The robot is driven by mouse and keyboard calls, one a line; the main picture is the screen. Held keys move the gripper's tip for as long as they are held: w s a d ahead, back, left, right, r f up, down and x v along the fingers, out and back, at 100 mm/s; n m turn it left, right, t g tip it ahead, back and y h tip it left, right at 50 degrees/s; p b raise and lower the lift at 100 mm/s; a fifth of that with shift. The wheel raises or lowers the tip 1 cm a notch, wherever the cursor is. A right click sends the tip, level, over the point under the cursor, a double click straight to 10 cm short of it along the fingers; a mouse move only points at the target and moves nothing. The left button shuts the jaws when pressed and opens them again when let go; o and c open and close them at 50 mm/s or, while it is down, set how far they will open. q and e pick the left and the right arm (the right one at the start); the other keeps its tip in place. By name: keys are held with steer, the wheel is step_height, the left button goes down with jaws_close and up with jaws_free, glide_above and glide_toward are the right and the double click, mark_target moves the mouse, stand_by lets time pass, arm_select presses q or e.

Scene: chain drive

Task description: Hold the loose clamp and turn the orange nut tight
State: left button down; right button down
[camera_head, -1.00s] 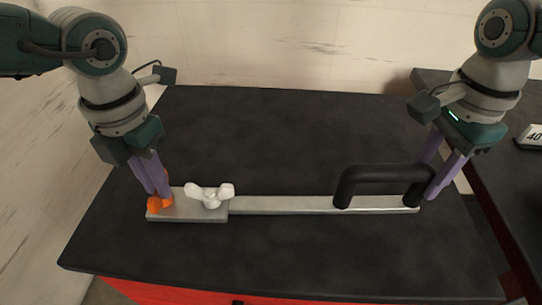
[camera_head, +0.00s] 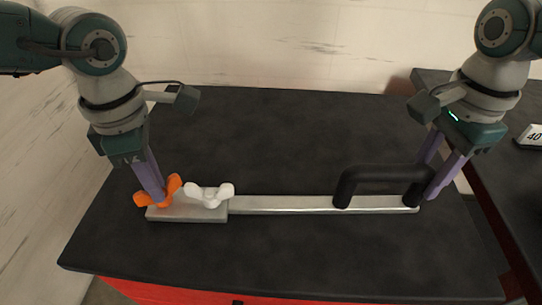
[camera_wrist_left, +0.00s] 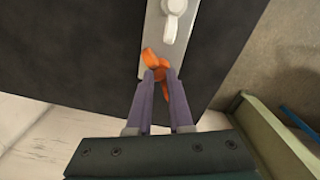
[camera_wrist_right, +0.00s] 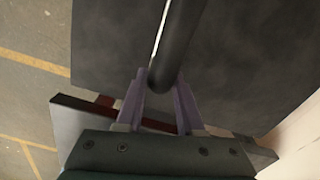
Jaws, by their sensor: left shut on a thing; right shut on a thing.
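The clamp is a grey metal bar (camera_head: 290,205) with a thicker plate (camera_head: 190,213) at its left end and a black handle (camera_head: 385,172) at its right end, lying on the dark table. The orange wing nut (camera_head: 172,185) sits on the left end of the plate. My left gripper (camera_wrist_left: 161,76) is shut on the orange nut from above, and its fingers hide part of it. My right gripper (camera_wrist_right: 163,82) is shut on the handle's right end, with a finger on either side.
A white wing nut (camera_head: 210,193) stands on the plate just right of the orange one. The dark tabletop (camera_head: 270,130) is otherwise clear. A second dark table with a small sign marked 40 (camera_head: 531,136) is at the right.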

arm_select(q)
steer(key=m, duration=0.5)
steer(key=shift+w, duration=0.1)
steer(key=shift+m, duration=1.8)
steer(key=c, duration=0.8)
jaws_free()
steer(key=shift+c, duration=0.2)
steer(key=shift+o, duration=0.2)
step_height(320, 180, up, 11)
steer(key=shift+r, duration=0.55)
arm_select(e)
steer(key=shift+c, duration=2.4)
jaws_free()
